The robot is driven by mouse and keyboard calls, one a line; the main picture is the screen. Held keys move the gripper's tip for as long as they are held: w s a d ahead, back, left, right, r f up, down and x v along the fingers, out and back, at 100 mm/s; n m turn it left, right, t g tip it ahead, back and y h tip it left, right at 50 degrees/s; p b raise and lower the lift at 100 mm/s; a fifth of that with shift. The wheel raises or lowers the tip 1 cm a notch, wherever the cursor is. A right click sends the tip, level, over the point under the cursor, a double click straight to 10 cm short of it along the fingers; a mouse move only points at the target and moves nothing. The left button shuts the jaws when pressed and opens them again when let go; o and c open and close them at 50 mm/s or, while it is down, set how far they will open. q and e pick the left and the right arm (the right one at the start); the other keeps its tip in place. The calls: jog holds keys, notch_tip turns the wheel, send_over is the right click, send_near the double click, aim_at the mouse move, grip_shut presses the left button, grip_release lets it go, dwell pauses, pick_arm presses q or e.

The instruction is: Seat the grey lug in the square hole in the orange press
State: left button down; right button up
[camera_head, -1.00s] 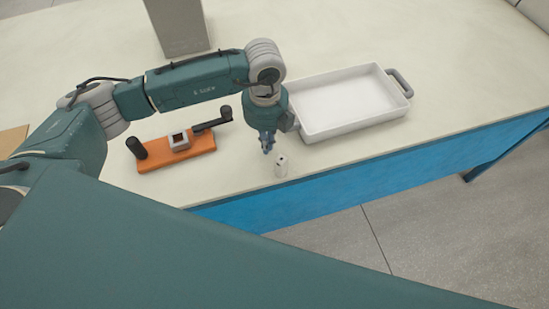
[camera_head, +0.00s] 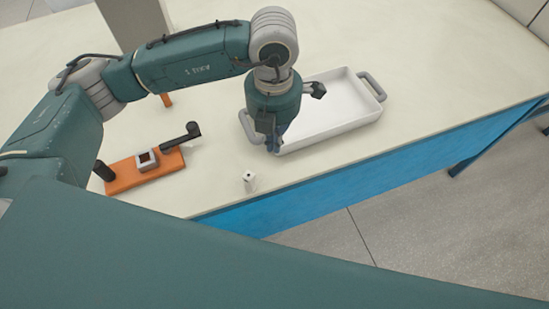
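The grey lug (camera_head: 249,182) is a small pale upright block with a dark spot near its top. It stands on the table near the front edge. The orange press (camera_head: 126,180) lies to its left, and its square hole (camera_head: 147,159) sits in a grey collar and looks empty. My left gripper (camera_head: 273,146) points down, above and to the right of the lug and apart from it, in front of the tray's left end. It holds nothing that I can see. Its fingers are too small and dark to judge their opening. My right gripper is out of view.
A white tray (camera_head: 367,108) with grey handles stands right of the lug, partly hidden by my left gripper. The press has a dark crank (camera_head: 182,137) and a dark knob (camera_head: 103,171). A grey box (camera_head: 135,22) stands at the back. The table around the lug is clear.

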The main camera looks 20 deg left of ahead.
aim_at(249, 177)
pick_arm(q)
jog(key=shift+m, duration=0.8)
jog(key=f, duration=0.2)
jog(key=f+p, duration=0.1)
jog(key=f, duration=0.2)
jog(key=shift+s+d+f+p, duration=0.2)
jog(key=shift+s+f+p, duration=0.2)
notch_tip(249, 177, down, 3)
jog(key=shift+f+p, duration=0.2)
jog(key=shift+p, duration=0.2)
jog(key=shift+s+a+f+p, duration=0.15)
jog(key=shift+s+a+p, duration=0.8)
jog(key=shift+s, duration=0.2)
jog(key=shift+s+a+f, duration=0.1)
jog(key=shift+s+a, duration=0.15)
jog(key=shift+s, duration=0.1)
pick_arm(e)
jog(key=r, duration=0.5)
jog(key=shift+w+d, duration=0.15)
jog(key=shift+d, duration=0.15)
